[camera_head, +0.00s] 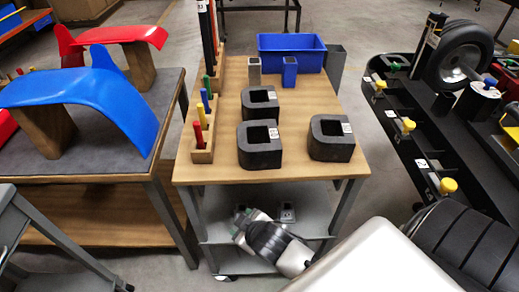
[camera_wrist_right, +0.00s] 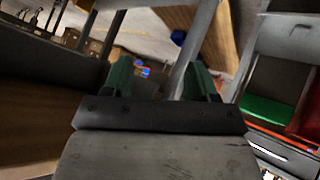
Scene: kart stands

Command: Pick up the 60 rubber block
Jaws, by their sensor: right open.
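Three black rubber blocks with square openings stand on the wooden top of the cart (camera_head: 226,172): a rear block (camera_head: 260,110), a front left block (camera_head: 259,158) and a front right block (camera_head: 331,150). Each has a small white label; the numbers are too small to read, so I cannot tell which is the 60 block. My right gripper (camera_head: 241,218) is low at the cart's front, below the top and near the grey lower shelf, apart from the blocks. In the right wrist view its green fingers (camera_wrist_right: 158,76) are spread and empty. My left gripper is out of view.
A rack (camera_head: 203,156) of coloured-handled tools lines the top's left edge. A blue bin (camera_head: 291,48) and small containers stand at the back. A table with blue (camera_head: 82,92) and red fenders is left; a black stand with a wheel (camera_head: 459,55) is right.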

